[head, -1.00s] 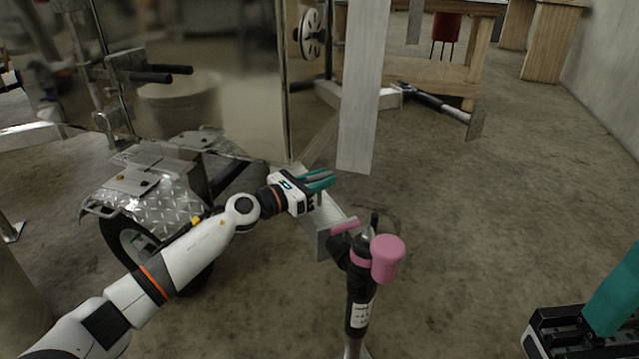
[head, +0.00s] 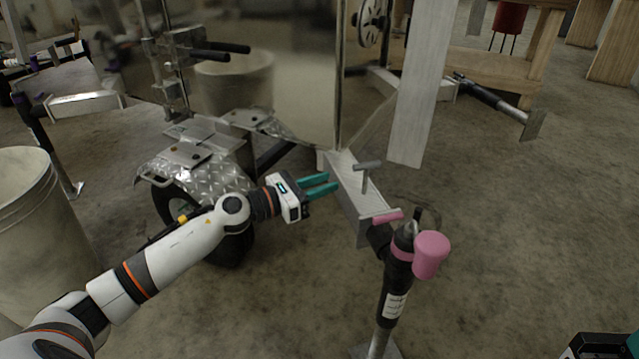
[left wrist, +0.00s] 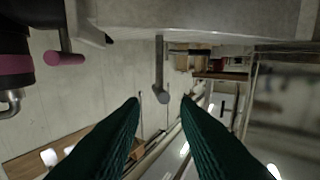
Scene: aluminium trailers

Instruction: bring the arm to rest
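My left gripper (head: 322,184) has teal fingers that stand apart with nothing between them. It is just left of the trailer tongue (head: 350,198), clear of the metal T-handle (head: 367,172) that stands up from it. In the left wrist view, the dark green fingers (left wrist: 160,100) are spread, and the handle (left wrist: 160,70) shows beyond the gap. My right gripper (head: 605,345) shows only as a black and teal piece at the lower right corner; its fingertips are hidden.
A black jack with a pink cap (head: 431,254) stands at the tongue's front end. A trailer wheel with a diamond-plate fender (head: 195,172) is behind my left arm. A white bucket (head: 30,235) is at the left.

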